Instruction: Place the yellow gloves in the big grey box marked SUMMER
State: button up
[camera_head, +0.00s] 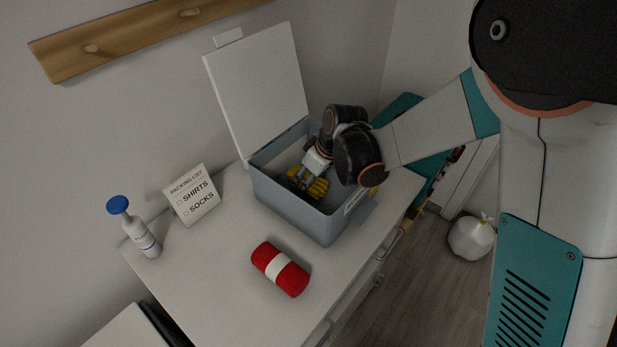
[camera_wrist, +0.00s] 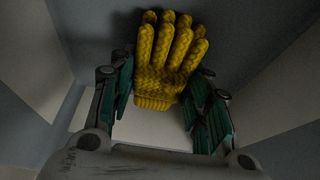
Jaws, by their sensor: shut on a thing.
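The grey box (camera_head: 291,208) stands on the white surface with its white lid (camera_head: 258,90) raised. A label (camera_head: 357,200) is on its outer side, but its writing is too small to read. My gripper (camera_head: 306,184) reaches down into the box. The yellow gloves (camera_head: 318,188) are between its fingers, inside the box walls. In the wrist view my gripper (camera_wrist: 160,105) is shut on the cuff end of the gloves (camera_wrist: 170,55), with the glove fingers pointing away. Whether the gloves touch the box floor is unclear.
A red roll with a white band (camera_head: 280,268) lies in front of the box. A packing list card (camera_head: 192,195) and a blue-capped bottle (camera_head: 140,232) stand to the left. A wooden peg rail (camera_head: 130,38) is on the wall. A white bag (camera_head: 472,236) sits on the floor at right.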

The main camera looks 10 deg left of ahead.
jog(key=shift+f, duration=0.2)
jog(key=o, duration=1.2)
jog(key=shift+c, duration=0.2)
jog(key=shift+r, duration=0.2)
jog(key=shift+d+r, duration=0.1)
jog(key=shift+r, duration=0.25)
jog(key=p+v, duration=0.4)
jog(key=v, duration=0.7)
jog(key=shift+r, duration=0.15)
